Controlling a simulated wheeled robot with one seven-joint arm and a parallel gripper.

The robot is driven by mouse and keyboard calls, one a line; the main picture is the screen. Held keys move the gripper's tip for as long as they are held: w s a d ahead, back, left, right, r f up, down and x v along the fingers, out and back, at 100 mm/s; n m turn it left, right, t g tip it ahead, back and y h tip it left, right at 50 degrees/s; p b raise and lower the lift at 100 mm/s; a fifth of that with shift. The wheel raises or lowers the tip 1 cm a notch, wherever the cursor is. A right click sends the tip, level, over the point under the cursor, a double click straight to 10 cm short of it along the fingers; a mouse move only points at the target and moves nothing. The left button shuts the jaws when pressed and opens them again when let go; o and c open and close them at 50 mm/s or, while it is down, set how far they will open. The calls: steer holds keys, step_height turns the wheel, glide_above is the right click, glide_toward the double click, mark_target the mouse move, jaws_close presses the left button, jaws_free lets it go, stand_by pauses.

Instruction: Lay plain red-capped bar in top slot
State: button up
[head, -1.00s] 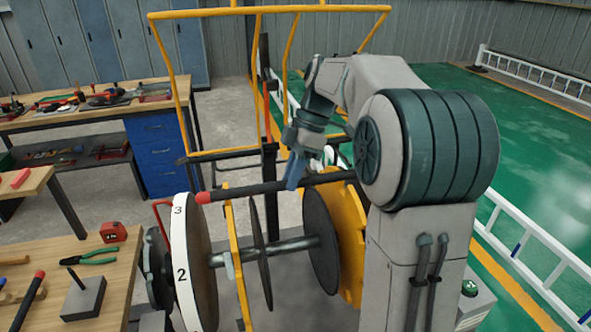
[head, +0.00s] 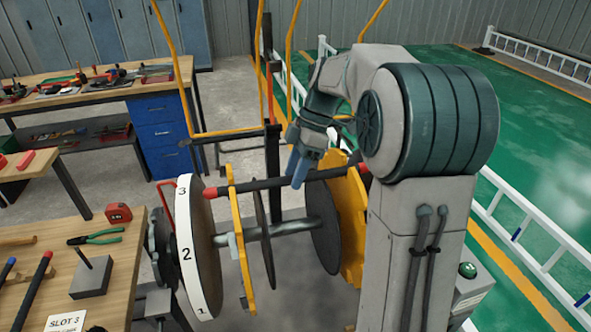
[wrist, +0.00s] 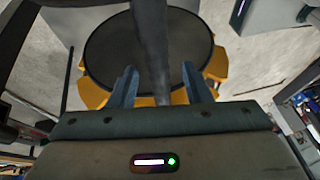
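The black bar (head: 250,186) has a plain red cap (head: 209,193) at its left end. It lies across the top of the rig, over the yellow notched plate (head: 238,215) and the dark disc (head: 264,230), towards the right yellow plate (head: 352,215). My gripper (head: 298,180) is over its middle. In the wrist view my gripper (wrist: 158,85) has its two blue fingers apart. The bar (wrist: 150,40) runs between them with a gap visible on both sides. How deep the bar sits in the slots is unclear.
A white dial (head: 188,250) marked 1, 2, 3 stands left of the plates. The wooden bench (head: 125,255) holds other bars, a grey block (head: 92,278), green pliers (head: 95,237) and a SLOT 3 card (head: 66,322). A yellow frame rises behind.

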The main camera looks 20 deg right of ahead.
steer(key=shift+r, duration=0.25)
steer(key=v, duration=0.6)
steer(key=s+a+f+m+t+h, duration=0.1)
steer(key=s+f+m+t+h, duration=0.1)
steer(key=s+m, duration=0.6)
steer(key=s+a+f+m+t+h, duration=0.1)
steer(key=s+f+m+t, duration=0.3)
steer(key=s, duration=0.9)
steer(key=shift+f+m+h+b, duration=0.35)
steer(key=shift+f+m+h, duration=0.35)
steer(key=shift+f+m, duration=1.5)
steer(key=shift+s+a+r+m, duration=0.1)
steer(key=shift+r+m, duration=0.5)
